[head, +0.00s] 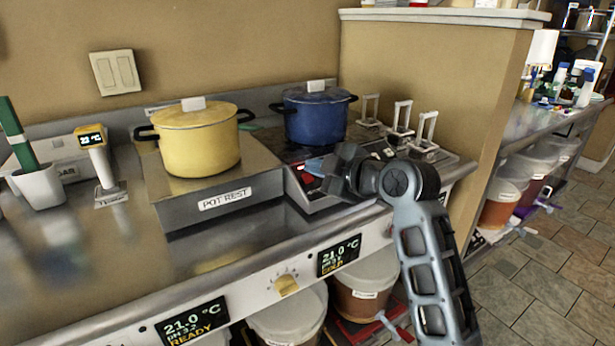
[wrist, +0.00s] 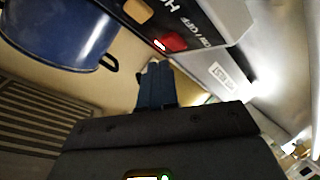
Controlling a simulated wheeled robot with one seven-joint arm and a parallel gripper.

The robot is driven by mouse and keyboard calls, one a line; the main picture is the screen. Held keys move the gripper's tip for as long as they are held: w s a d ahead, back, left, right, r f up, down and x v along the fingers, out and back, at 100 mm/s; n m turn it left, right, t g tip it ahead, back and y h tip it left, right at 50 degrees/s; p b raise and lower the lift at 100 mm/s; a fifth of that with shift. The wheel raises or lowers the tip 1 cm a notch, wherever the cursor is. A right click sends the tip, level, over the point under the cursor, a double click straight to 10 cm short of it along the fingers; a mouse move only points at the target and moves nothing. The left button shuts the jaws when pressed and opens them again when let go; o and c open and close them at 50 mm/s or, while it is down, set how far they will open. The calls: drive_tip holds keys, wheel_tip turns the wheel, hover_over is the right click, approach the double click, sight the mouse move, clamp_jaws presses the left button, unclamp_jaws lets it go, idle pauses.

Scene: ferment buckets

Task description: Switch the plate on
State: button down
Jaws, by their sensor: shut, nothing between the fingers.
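The hot plate (head: 325,201) sits on the counter with a blue pot (head: 316,116) on it. Its dark front panel carries a red switch (head: 306,180), which shows larger in the wrist view (wrist: 174,42) beside ON/OFF lettering. A small lit red spot shows next to the switch. The blue pot also shows in the wrist view (wrist: 58,32). My gripper (head: 314,166) is at the panel, its blue fingers shut and empty. In the wrist view the fingertips (wrist: 154,66) are close to the red switch; I cannot tell whether they touch it.
A yellow pot (head: 199,141) stands on the POT REST block (head: 222,203) left of the hot plate. Several metal-handled items (head: 401,118) stand at the right. Buckets (head: 362,290) sit below the counter.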

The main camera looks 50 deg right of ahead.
drive_tip(key=s+r+p, duration=0.2)
drive_tip(key=r+p, duration=0.2)
drive_tip(key=r, duration=0.1)
drive_tip(key=shift+s+a+r, duration=0.1)
drive_tip(key=shift+s+a, duration=0.3)
idle(0.9)
drive_tip(key=s+a+f+m, duration=0.6)
drive_tip(key=s+a+f, duration=0.8)
drive_tip(key=f, duration=0.1)
drive_tip(key=s+a+r+m+y, duration=0.1)
drive_tip(key=s+a, duration=0.3)
drive_tip(key=s, duration=0.6)
drive_tip(key=s+a+r+m, duration=0.1)
drive_tip(key=s+a, duration=0.3)
drive_tip(key=s, duration=0.7)
drive_tip(key=shift+r+m+y, duration=0.3)
drive_tip(key=shift+r+y, duration=0.1)
drive_tip(key=shift+r, duration=0.3)
